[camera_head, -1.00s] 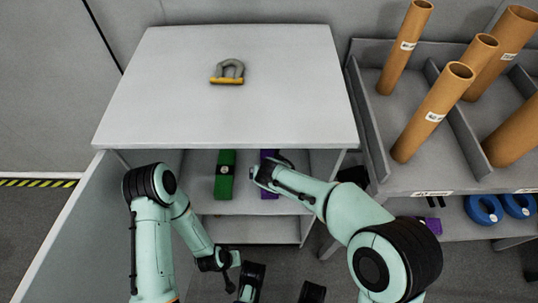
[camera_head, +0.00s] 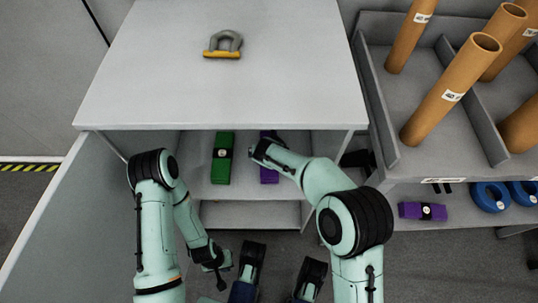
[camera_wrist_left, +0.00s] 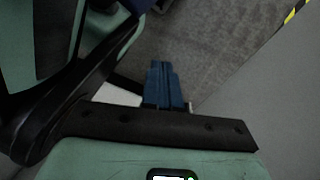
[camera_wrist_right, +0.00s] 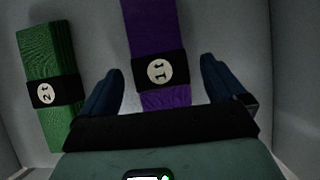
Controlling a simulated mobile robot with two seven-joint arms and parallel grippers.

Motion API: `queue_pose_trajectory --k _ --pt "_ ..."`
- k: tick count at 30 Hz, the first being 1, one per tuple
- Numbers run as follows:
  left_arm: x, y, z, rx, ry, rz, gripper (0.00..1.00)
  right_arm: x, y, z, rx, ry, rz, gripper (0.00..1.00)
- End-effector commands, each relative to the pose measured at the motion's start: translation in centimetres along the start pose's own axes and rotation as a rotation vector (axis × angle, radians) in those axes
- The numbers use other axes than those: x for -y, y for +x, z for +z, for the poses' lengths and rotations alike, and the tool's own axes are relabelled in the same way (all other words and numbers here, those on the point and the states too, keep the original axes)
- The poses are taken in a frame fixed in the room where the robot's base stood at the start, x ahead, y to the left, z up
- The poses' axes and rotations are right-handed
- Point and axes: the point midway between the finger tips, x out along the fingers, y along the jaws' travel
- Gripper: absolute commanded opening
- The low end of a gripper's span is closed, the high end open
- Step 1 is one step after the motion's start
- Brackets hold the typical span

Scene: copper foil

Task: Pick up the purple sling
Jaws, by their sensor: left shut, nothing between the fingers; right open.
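The purple sling (camera_head: 269,174), a flat folded bundle with a black band marked 1, lies on the cabinet's inner shelf. It also shows in the right wrist view (camera_wrist_right: 150,30). My right gripper (camera_wrist_right: 158,78) is open, one finger on each side of the sling's near end in that view. I cannot tell whether it touches the sling or hovers over it. In the head view my right wrist reaches into the cabinet opening and covers part of the sling. My left gripper (camera_wrist_left: 166,85) is shut and empty, low in front of the cabinet, over the floor.
A green sling (camera_head: 222,158) marked 2 lies left of the purple one. The cabinet (camera_head: 240,95) has its top overhead, with a shackle (camera_head: 224,45) on it, and an open door (camera_head: 75,220) at left. Another purple sling (camera_head: 422,211) and blue rolls (camera_head: 490,195) lie on the right rack.

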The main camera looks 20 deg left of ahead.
Motion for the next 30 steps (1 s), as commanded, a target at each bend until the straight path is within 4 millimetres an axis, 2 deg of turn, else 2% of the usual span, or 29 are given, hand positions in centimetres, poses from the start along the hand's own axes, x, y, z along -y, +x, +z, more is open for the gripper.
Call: queue_pose_trajectory --k 1,4,12,13,19,26,30 --pt "0.4 0.5 0.4 0.018 -0.006 -0.007 0.0 0.0 1.0 -0.1 0.0 0.0 -0.001 0.97" --pt "0.7 0.7 0.9 0.036 -0.011 -0.015 0.0 0.0 1.9 0.0 0.0 0.0 0.0 0.97" --pt "0.9 0.7 1.2 0.045 -0.013 -0.019 0.0 0.0 2.1 0.0 0.0 0.001 0.001 0.97" --pt "0.9 0.7 1.1 0.045 -0.013 -0.019 0.0 0.0 2.1 0.0 0.0 0.001 0.0 0.94" --pt "0.9 0.7 1.1 0.043 -0.012 -0.018 0.0 0.0 2.1 0.0 0.0 0.001 0.001 0.28" --pt "0.8 0.7 1.1 0.042 -0.012 -0.017 0.0 -0.1 2.0 0.2 0.003 0.001 0.002 0.27" --pt "0.4 0.2 0.6 0.021 -0.005 -0.008 0.0 -0.1 0.9 0.8 0.004 0.003 0.002 0.27"
